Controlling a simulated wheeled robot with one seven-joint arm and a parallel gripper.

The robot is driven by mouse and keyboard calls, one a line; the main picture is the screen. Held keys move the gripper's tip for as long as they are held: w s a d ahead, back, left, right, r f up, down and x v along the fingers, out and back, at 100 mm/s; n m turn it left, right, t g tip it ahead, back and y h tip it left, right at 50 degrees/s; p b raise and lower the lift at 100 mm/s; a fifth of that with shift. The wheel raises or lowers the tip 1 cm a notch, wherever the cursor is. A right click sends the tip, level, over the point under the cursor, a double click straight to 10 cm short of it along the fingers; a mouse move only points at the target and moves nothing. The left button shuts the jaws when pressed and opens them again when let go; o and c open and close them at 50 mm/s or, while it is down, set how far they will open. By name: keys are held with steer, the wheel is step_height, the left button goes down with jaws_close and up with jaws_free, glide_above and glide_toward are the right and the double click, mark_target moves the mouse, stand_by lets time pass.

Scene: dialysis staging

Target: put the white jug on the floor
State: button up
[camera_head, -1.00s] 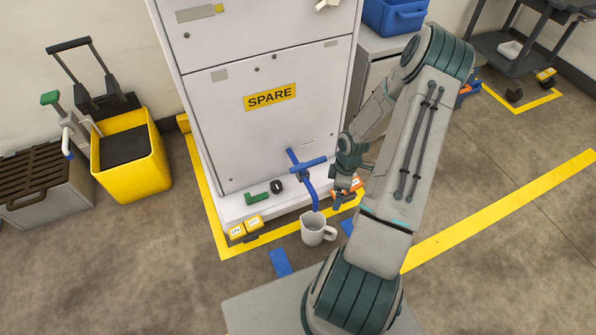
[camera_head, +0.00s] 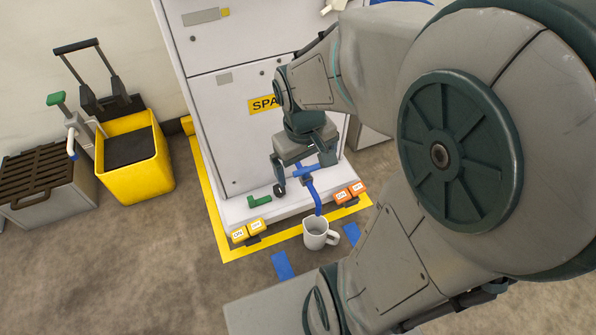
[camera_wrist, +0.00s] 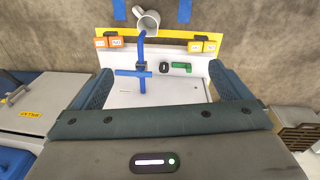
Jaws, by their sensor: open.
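The white jug (camera_head: 316,234) stands upright on the floor in front of the white SPARE cabinet (camera_head: 228,130), between two blue floor marks. A blue spout (camera_head: 316,200) from the blue valve (camera_head: 308,174) reaches down to the jug's mouth. The jug also shows at the top of the wrist view (camera_wrist: 149,20), with the spout (camera_wrist: 141,48) by it. My gripper (camera_head: 305,170) is open and empty, in front of the cabinet and above the valve, apart from the jug. In the wrist view its two fingers (camera_wrist: 163,82) spread on either side of the valve.
Yellow tags (camera_head: 246,230) and orange tags (camera_head: 350,192) sit on the cabinet's base. A green handle (camera_head: 259,202) and a black ring (camera_head: 279,190) are left of the valve. A yellow bin (camera_head: 165,180) and a grey crate (camera_head: 75,205) stand left. Open floor (camera_head: 190,290) lies front left.

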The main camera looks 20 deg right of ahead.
steer(key=shift+m+t+y, duration=0.3)
steer(key=shift+m+y, duration=0.1)
steer(key=shift+m, duration=0.3)
steer(key=s+a+r, duration=0.1)
steer(key=s+a, duration=0.1)
steer(key=s+a+r, duration=0.1)
steer(key=s, duration=0.1)
steer(key=shift+a+r, duration=0.15)
steer(key=shift+r, duration=0.15)
steer(key=shift+w, duration=0.1)
